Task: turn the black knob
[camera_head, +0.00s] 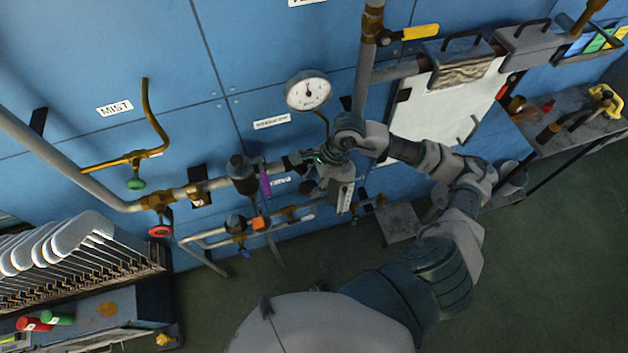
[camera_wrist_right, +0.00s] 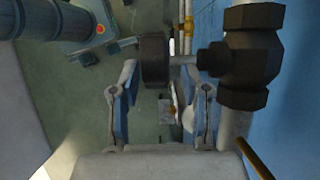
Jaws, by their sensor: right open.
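The black knob (camera_head: 238,161) sits on a dark valve body on the grey pipe in front of the blue wall. In the right wrist view the knob (camera_wrist_right: 155,60) is a dark round disc on a short stem from the black valve body (camera_wrist_right: 250,60). My right gripper (camera_head: 292,161) is to the right of the knob in the head view and points left at it. In the wrist view the open right gripper (camera_wrist_right: 166,84) has the knob ahead, between its fingertip lines and nearer the left finger. Contact cannot be told. My left gripper is out of view.
A purple tag (camera_head: 265,183) hangs beside the valve. A gauge (camera_head: 308,91) is above my gripper. Smaller valves with an orange handle (camera_head: 261,224) and a red handwheel (camera_head: 160,231) are lower left. A rack of white sock forms (camera_head: 60,240) stands at left.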

